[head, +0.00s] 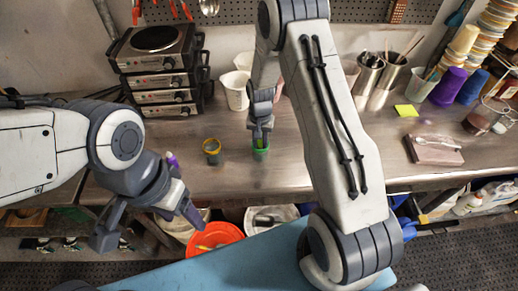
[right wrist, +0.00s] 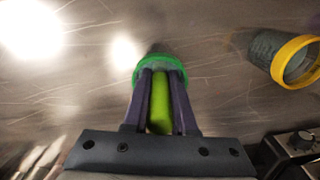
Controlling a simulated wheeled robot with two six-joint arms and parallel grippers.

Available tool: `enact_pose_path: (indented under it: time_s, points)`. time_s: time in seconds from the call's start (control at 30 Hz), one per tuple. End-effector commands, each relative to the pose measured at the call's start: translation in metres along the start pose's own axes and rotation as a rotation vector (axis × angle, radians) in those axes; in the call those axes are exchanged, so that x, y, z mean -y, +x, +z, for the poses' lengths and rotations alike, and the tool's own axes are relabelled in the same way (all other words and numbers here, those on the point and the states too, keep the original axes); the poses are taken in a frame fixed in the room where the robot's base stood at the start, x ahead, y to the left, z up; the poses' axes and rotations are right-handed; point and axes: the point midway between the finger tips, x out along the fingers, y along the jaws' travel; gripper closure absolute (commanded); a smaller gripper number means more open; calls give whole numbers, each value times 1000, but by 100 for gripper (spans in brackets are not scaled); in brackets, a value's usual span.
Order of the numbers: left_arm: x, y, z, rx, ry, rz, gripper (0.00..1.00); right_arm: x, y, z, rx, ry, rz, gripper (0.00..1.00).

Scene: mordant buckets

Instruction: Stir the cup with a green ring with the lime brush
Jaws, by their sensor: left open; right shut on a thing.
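The cup with a green ring (head: 260,152) stands on the steel bench, and its green rim (right wrist: 140,70) shows in the right wrist view. My right gripper (head: 260,132) is right above this cup, pointing down. It is shut on the lime brush (right wrist: 160,105), which lies between its two fingers and reaches toward the cup's mouth. The brush's lower end is hidden, so I cannot tell how deep it is. My left gripper (head: 150,228) is open and empty, in front of the bench's front edge at the left.
A cup with a yellow ring (head: 211,151) stands left of the green-ringed cup; it also shows in the right wrist view (right wrist: 290,58). A purple-tipped thing (head: 172,160) shows behind my left wrist. Stacked hotplates (head: 160,85) and white buckets (head: 235,92) stand behind.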

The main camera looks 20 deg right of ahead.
Motion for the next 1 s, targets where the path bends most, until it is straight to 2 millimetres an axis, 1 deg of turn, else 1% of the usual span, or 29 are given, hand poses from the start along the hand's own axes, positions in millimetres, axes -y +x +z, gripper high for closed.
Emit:
enact_pose_path:
  time_s: [0.17, 0.47, 1.0]
  points:
    - [0, 1, 0, 0, 0, 0, 32, 5, 0, -5, -1, 0, 0, 100]
    - [0, 0, 0, 0, 0, 0, 32, 5, -1, -5, 0, 1, 0, 100]
    - [-2, -23, -1, 0, 0, 0, 32, 5, -31, -5, 0, 0, 0, 100]
